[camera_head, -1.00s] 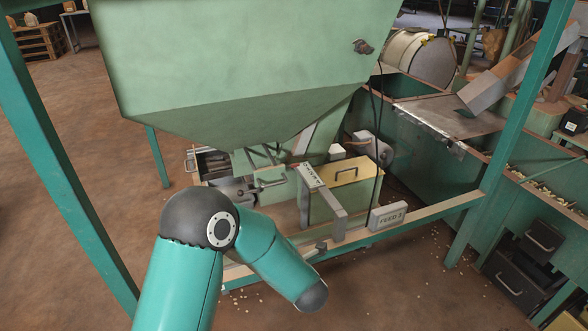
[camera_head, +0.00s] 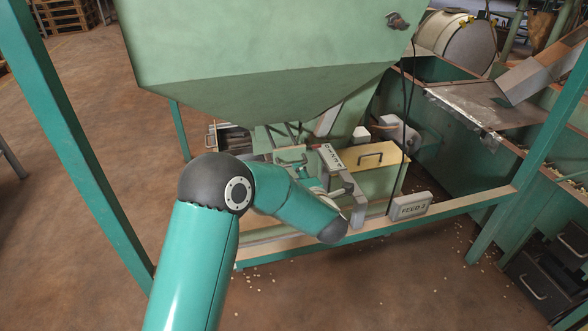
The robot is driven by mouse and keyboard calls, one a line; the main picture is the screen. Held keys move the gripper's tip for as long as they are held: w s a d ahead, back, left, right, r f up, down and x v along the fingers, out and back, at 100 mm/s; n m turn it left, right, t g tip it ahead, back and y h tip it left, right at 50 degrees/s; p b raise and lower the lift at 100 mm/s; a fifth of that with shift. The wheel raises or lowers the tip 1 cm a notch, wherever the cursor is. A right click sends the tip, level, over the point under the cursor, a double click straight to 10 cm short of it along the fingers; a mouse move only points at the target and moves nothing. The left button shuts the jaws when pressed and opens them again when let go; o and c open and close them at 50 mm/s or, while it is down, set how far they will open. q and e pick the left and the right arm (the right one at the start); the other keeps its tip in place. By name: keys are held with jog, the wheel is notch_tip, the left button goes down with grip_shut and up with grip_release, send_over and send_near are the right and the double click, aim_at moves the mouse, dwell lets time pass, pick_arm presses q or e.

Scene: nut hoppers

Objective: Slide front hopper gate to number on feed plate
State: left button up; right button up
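The large green front hopper (camera_head: 260,65) fills the upper middle. Below it is the gate assembly, with a pale lettered strip (camera_head: 331,158) and a grey bar (camera_head: 358,209) that looks like part of the gate. A feed plate (camera_head: 409,207) reading "FEED 3" stands on the frame rail to the right. My teal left arm comes up from the bottom and bends right in front of the gate. My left gripper (camera_head: 338,190) shows only in small part behind the forearm, close to the gate; contact and finger opening cannot be told. My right gripper is out of view.
A beige box with a handle (camera_head: 378,157) sits right of the gate. A dark cable (camera_head: 407,120) hangs in front of it. A teal frame post (camera_head: 85,155) stands at left, and the front rail (camera_head: 460,203) runs below. Open brown floor lies in front.

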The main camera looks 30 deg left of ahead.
pick_arm(q)
jog(key=b+x, duration=0.1)
jog(key=x, duration=0.6)
jog(key=shift+w+a+f, duration=0.1)
grip_shut()
